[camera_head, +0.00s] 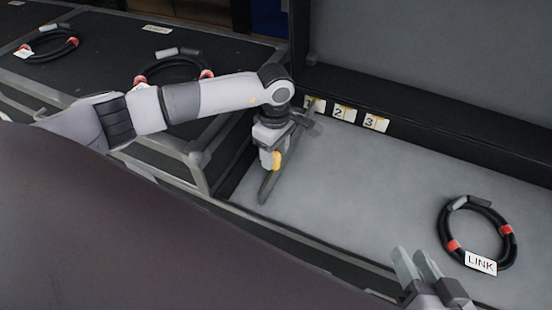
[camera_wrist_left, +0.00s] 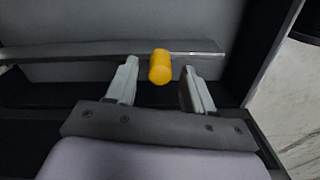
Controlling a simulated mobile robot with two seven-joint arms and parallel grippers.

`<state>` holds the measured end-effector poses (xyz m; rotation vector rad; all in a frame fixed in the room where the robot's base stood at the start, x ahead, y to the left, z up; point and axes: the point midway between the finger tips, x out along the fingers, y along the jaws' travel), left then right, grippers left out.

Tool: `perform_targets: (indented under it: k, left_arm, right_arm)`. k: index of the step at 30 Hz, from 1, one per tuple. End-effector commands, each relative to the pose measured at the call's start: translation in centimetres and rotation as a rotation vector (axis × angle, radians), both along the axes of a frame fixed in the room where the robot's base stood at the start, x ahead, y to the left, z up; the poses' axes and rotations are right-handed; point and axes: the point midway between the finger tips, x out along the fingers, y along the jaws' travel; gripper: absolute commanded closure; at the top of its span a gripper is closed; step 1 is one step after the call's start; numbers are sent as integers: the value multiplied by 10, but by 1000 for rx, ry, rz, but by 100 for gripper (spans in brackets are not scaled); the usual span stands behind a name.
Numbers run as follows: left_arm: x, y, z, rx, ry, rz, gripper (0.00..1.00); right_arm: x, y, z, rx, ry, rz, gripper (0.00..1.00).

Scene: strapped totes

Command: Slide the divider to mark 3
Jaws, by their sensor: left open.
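The divider (camera_head: 268,188) is a thin grey panel standing across the left end of the grey-floored case, next to mark 1 (camera_head: 315,103). Its yellow knob (camera_head: 276,160) shows beside my left gripper (camera_head: 270,157). In the left wrist view the yellow knob (camera_wrist_left: 159,67) sits between the spread fingertips of my left gripper (camera_wrist_left: 159,80), with gaps on both sides. The divider's top bar (camera_wrist_left: 100,53) runs across that view. Mark 2 (camera_head: 343,113) and mark 3 (camera_head: 375,122) are on the back wall, further right. My right gripper (camera_head: 416,262) is at the lower right, its fingers slightly apart and empty.
A black cable loop with a LINK tag (camera_head: 481,263) lies on the case floor at right. The floor (camera_head: 360,190) between divider and loop is clear. Two more cable loops (camera_head: 175,66) (camera_head: 50,42) lie on dark cases at upper left.

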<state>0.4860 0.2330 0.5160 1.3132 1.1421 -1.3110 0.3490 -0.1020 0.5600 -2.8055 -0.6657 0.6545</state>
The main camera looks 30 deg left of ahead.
Motion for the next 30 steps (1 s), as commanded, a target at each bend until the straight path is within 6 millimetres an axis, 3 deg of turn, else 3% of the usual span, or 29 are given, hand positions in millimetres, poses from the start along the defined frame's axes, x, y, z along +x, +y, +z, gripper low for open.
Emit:
perform_targets:
  k: [4,13,14,18,19,30]
  left_arm:
    - [0,-1,-15,-1,1,0,47]
    - [0,-1,-18,-2,-1,1,47]
    - [0,-1,-18,-2,-1,1,51]
    - [0,-1,-17,-3,-1,1,96]
    - [0,-1,-17,-3,-1,1,100]
    - [0,-2,-17,-3,-1,0,100]
  right_arm:
    - [1,4,-2,24,1,8,62]
    - [1,5,-1,32,3,10,62]
    - [1,5,-1,32,3,10,62]
    - [1,5,-1,32,3,10,62]
    - [1,5,-1,32,3,10,62]
    - [1,5,-1,31,1,10,62]
